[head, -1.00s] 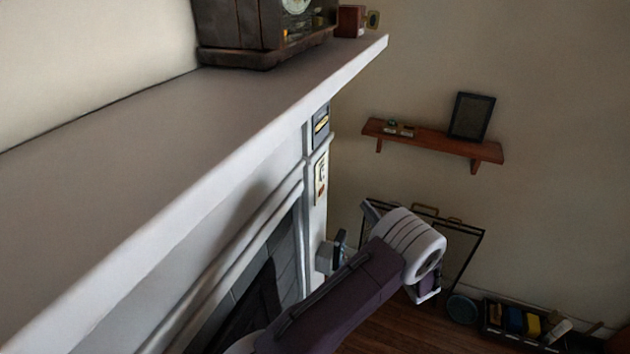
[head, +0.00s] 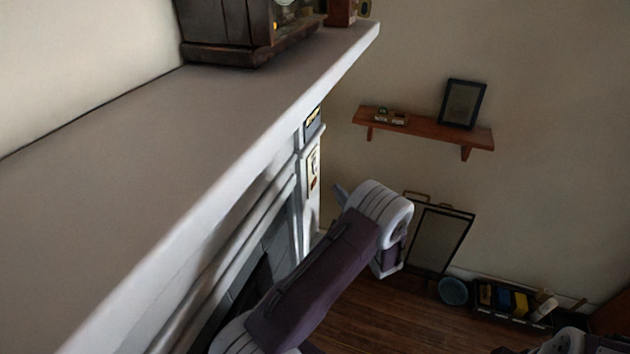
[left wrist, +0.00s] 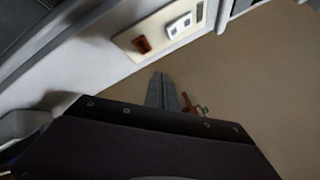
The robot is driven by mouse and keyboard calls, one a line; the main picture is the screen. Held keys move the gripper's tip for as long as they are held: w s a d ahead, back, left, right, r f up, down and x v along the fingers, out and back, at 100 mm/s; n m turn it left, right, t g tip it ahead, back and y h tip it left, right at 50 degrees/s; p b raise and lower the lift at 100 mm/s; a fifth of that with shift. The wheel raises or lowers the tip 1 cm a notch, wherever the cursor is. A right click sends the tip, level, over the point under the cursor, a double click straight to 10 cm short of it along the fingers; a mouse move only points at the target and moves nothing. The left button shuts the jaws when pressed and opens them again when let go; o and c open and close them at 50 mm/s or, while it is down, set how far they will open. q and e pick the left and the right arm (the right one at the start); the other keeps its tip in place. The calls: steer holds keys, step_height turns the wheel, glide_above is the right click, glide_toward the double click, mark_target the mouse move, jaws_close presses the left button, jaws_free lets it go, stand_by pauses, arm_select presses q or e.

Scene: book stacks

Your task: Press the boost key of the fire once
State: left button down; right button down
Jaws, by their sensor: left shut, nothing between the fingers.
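The white fireplace (head: 292,218) runs along the left, with a dark opening. On its far pillar is a cream control plate (head: 314,160). In the left wrist view the plate (left wrist: 160,28) carries an orange-red key (left wrist: 142,44) and a white key (left wrist: 180,25); I cannot read any labels. My left gripper (head: 338,190) is beside the pillar, below the plate in the picture. Its shut, empty fingers (left wrist: 163,80) point up toward the plate in the left wrist view, with a visible gap to the red key. My right gripper is not seen.
The mantel shelf (head: 150,150) juts out above, holding a dark wooden clock (head: 225,35). A small wall shelf (head: 425,130) holds a picture frame (head: 463,103). A framed screen (head: 440,238) and a dark crate (head: 513,304) stand on the floor, which is otherwise partly clear.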

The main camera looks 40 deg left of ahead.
mark_target(316, 177)
arm_select(q)
steer(key=a, duration=0.3)
steer(key=shift+s+a+f, duration=0.1)
steer(key=shift+s+a, duration=0.15)
steer(key=shift+s, duration=0.15)
steer(key=shift+a, duration=0.1)
stand_by(1.6)
steer(key=shift+s+a, duration=0.1)
steer(key=shift+a, duration=0.25)
steer(key=shift+a, duration=0.3)
stand_by(0.4)
steer(key=shift+b, duration=0.3)
steer(key=shift+d, duration=0.75)
